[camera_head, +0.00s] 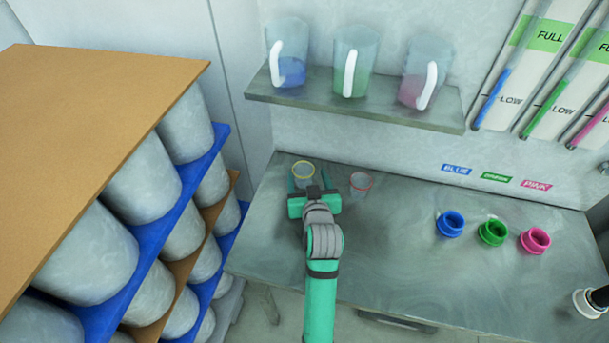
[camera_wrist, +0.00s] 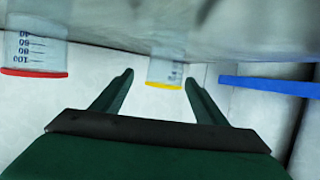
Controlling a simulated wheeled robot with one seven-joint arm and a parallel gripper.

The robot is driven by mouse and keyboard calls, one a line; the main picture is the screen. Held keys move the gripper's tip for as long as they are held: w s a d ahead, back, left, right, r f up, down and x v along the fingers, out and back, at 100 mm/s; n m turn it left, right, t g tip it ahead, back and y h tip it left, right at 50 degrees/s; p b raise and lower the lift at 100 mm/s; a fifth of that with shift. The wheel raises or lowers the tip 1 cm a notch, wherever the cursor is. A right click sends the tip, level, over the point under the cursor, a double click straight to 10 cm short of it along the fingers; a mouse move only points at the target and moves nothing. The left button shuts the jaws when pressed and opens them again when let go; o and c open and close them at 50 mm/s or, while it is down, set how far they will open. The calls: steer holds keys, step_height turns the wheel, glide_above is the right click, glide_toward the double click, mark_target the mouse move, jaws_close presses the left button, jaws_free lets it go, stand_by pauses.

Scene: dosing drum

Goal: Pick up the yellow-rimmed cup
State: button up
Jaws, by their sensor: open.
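The yellow-rimmed cup (camera_head: 303,172) is small and clear and stands on the grey counter, at its back left. In the wrist view the yellow-rimmed cup (camera_wrist: 166,70) shows upside down, with its yellow rim lowest. My gripper (camera_head: 307,184) is open at the near side of this cup. In the wrist view the fingers of my gripper (camera_wrist: 160,78) point at the cup, one on each side of it in the picture. I see no finger touching it. I cannot tell whether the cup is between the tips or just beyond them.
A red-rimmed cup (camera_head: 361,183) stands close to the right of my gripper. A shelf (camera_head: 380,106) with several jugs hangs above. Blue (camera_head: 450,223), green (camera_head: 492,232) and pink (camera_head: 535,240) round openings are at the right. Stacked drums on blue trays (camera_head: 166,217) fill the left.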

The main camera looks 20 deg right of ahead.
mark_target(304, 177)
steer(key=shift+w+a+f, duration=0.1)
steer(key=shift+w+f, duration=0.1)
steer(key=shift+w, duration=0.4)
steer(key=shift+w+f, duration=0.25)
steer(key=shift+w, duration=0.4)
steer(key=shift+w+a+f, duration=0.1)
steer(key=shift+w+f, duration=0.1)
steer(key=shift+w, duration=0.4)
steer(key=shift+d, duration=0.1)
steer(key=shift+c, duration=0.5)
steer(key=c, duration=1)
steer(key=shift+d, duration=0.1)
steer(key=shift+w+r, duration=0.1)
